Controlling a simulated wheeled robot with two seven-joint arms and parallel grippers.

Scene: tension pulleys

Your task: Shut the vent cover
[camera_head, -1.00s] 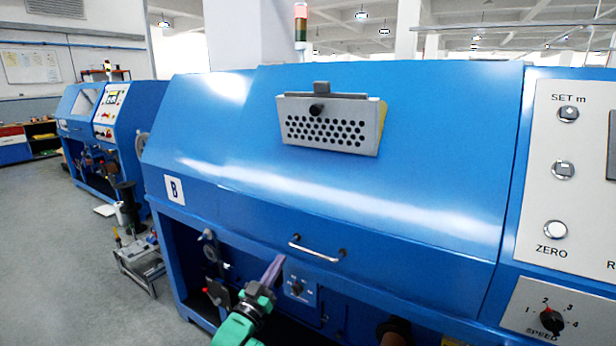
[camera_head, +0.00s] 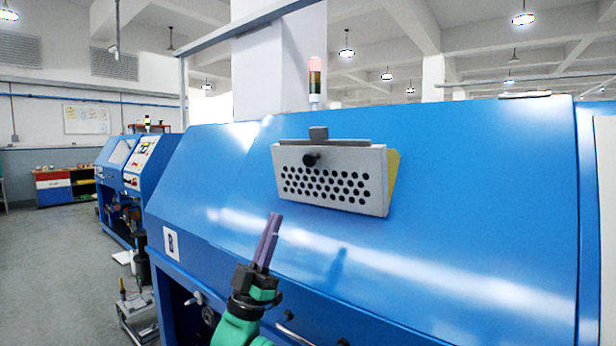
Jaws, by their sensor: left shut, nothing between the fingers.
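The vent cover (camera_head: 335,183) is a grey plate with rows of round holes and a black knob (camera_head: 311,160) near its top left. It sits on the sloping blue hood (camera_head: 450,190) under a grey bar with a small block. The cover stands out from the hood at an angle, and a yellow surface (camera_head: 394,167) shows behind its right edge. My left gripper (camera_head: 273,217) is shut and empty, its purple fingers pointing up. In the picture it is below and left of the cover, apart from it. My right gripper is not in view.
A signal light (camera_head: 315,80) stands behind the hood. Another blue machine (camera_head: 140,170) is at the left. The hood surface around the cover is clear.

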